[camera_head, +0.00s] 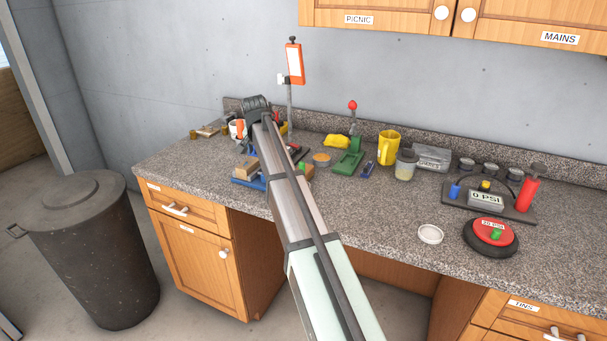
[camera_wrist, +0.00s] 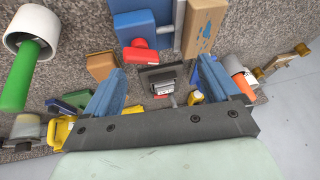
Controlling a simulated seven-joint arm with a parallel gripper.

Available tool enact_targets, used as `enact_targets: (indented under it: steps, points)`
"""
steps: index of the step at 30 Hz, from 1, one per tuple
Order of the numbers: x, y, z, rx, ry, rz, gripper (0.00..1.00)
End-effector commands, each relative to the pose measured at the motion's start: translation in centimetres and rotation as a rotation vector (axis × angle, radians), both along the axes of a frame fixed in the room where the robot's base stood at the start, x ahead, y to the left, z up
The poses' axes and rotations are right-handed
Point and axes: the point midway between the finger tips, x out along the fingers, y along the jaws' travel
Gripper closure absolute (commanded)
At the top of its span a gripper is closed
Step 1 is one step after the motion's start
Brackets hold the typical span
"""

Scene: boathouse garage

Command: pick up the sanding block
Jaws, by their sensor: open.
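A tan block with dark blue print (camera_wrist: 203,25) lies at the top of the wrist view, beside a blue tool with a metal bar (camera_wrist: 135,28); it looks like the sanding block. A tan block (camera_head: 246,167) also shows in the head view, by blue parts left of my arm. A smaller orange-brown block (camera_wrist: 101,66) is near the left finger in the wrist view; I cannot tell its kind for sure. My gripper (camera_wrist: 162,66) is open and empty, with blue fingers spread above the clutter.
Between the fingers sits a dark labelled item (camera_wrist: 162,76), with a red knob (camera_wrist: 139,56) close by. A white cup with a green handle (camera_wrist: 32,40) is at left. A green tool (camera_head: 348,162) and yellow mug (camera_head: 388,148) stand right of my arm.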

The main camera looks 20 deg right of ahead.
Motion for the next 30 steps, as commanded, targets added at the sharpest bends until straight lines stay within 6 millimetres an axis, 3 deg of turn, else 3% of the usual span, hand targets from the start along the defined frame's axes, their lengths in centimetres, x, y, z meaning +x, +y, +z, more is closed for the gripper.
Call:
enact_targets:
  steps: [1, 3, 6, 9, 14, 24, 30]
  points:
    - [-0.1, -2.8, 0.6, -0.022, 0.028, -0.037, 0.11]
    - [-0.7, -5.7, 1.0, -0.047, 0.065, -0.076, 0.11]
    - [-1.4, -8.5, 1.5, -0.071, 0.103, -0.117, 0.11]
    - [-1.9, -10.0, 1.7, -0.084, 0.125, -0.139, 0.11]
    - [-1.8, -10.8, 0.5, -0.089, 0.134, -0.146, 0.11]
    - [-0.3, -12.4, -4.6, -0.088, 0.133, -0.146, 0.11]
    - [0.1, -12.8, -6.0, -0.088, 0.131, -0.145, 0.11]
